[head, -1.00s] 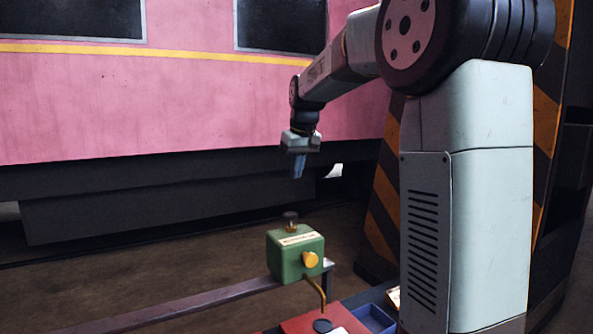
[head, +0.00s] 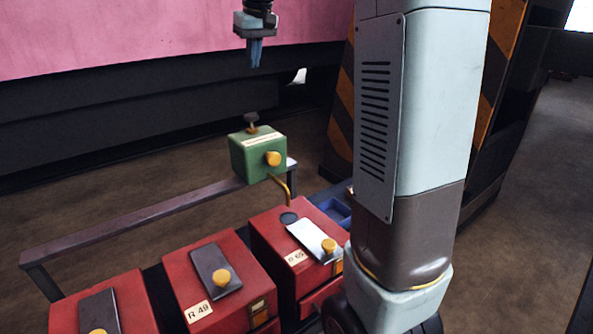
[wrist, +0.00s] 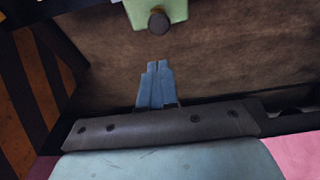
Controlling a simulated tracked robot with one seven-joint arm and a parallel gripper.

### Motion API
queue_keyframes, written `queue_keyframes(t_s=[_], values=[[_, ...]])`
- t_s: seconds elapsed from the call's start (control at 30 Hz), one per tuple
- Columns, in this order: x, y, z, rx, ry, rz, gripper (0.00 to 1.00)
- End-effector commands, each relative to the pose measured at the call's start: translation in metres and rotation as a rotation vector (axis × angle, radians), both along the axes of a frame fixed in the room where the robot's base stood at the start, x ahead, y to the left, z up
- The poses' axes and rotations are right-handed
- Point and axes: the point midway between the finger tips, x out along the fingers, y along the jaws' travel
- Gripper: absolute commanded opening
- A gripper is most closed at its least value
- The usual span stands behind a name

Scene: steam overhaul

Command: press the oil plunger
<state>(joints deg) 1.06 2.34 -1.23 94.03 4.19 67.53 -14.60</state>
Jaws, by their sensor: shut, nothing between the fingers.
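The green oiler box (head: 258,155) sits on a dark rail, with a yellow knob on its front and a bent brass pipe below. The dark round plunger (head: 251,119) stands up from its top. In the wrist view the plunger (wrist: 159,22) shows as a dark disc on the green box (wrist: 150,8), beyond my fingertips. My gripper (head: 255,60) hangs fingers down above the box, clear of the plunger. In the wrist view its blue fingers (wrist: 157,68) are together with nothing between them.
Red boxes stand in front: one labelled R 49 (head: 180,270) and one (head: 270,235) under the pipe, with a round dark opening. A blue tray (head: 335,212) lies beside it. The dark rail (head: 140,218) runs left. A pink carriage (head: 120,35) stands behind.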

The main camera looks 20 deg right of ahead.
Motion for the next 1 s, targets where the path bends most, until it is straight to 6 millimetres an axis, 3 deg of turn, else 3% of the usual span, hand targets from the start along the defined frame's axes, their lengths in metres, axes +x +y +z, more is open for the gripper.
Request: queue_keyframes(t_s=[0.27, 0.43, 1.0], values=[[0.000, 0.000, 0.001, 0.000, 0.001, 0.001, 0.00], [0.003, 0.000, -0.009, 0.000, 0.004, 0.001, 0.00], [0.028, 0.005, -0.101, 0.000, 0.004, 0.000, 0.00]])
